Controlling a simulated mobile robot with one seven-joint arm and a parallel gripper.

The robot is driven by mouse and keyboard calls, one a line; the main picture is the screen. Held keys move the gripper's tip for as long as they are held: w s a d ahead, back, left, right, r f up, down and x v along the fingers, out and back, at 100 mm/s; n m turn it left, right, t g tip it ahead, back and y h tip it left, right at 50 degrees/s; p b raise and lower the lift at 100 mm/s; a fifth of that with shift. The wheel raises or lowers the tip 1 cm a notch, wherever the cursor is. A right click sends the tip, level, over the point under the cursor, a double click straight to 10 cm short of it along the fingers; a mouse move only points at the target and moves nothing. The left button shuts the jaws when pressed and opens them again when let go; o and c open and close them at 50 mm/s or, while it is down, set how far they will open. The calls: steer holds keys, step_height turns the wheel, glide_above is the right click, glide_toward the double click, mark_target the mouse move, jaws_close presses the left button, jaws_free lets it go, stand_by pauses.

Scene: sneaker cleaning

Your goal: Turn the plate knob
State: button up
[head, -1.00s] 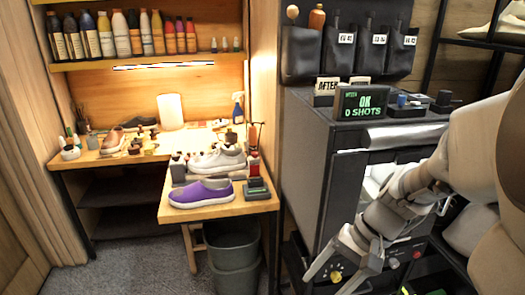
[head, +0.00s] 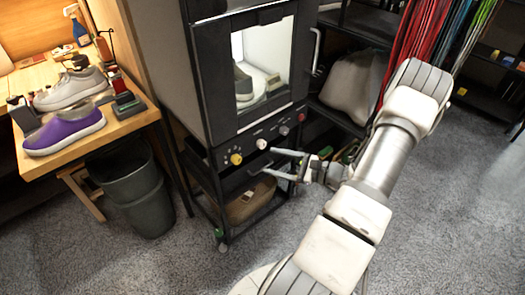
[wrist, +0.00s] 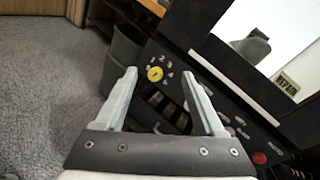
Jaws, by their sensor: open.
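The cabinet's front panel carries a row of knobs. The labels are too small to tell which is the plate knob. My gripper (head: 270,162) is open and empty in front of the panel, right of the yellow knob in the head view. In the wrist view, the yellow knob (wrist: 155,74), ringed by numerals, shows between the fingertips of my gripper (wrist: 159,82), apparently ahead and untouched.
The dark cabinet (head: 222,75) has a window with a shoe inside, and stands on a wheeled rack holding a basket (head: 250,199). A bin (head: 140,195) and a table with a purple shoe (head: 65,131) are at left. Grey carpet (head: 440,210) is free at right.

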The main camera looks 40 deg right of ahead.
mark_target(264, 146)
steer(key=s+d+f+m+t+h+b, duration=0.1)
steer(key=s+d+f+m+t+h, duration=0.2)
steer(key=d+f+m+h, duration=0.4)
steer(key=shift+y, duration=0.3)
steer(key=w+b, duration=0.1)
steer(key=w, duration=0.4)
steer(key=w+f+b, duration=0.1)
steer(key=w, duration=0.5)
steer(key=w+a+b, duration=0.1)
steer(key=w, duration=0.5)
steer(key=shift+f, duration=0.15)
jaws_close()
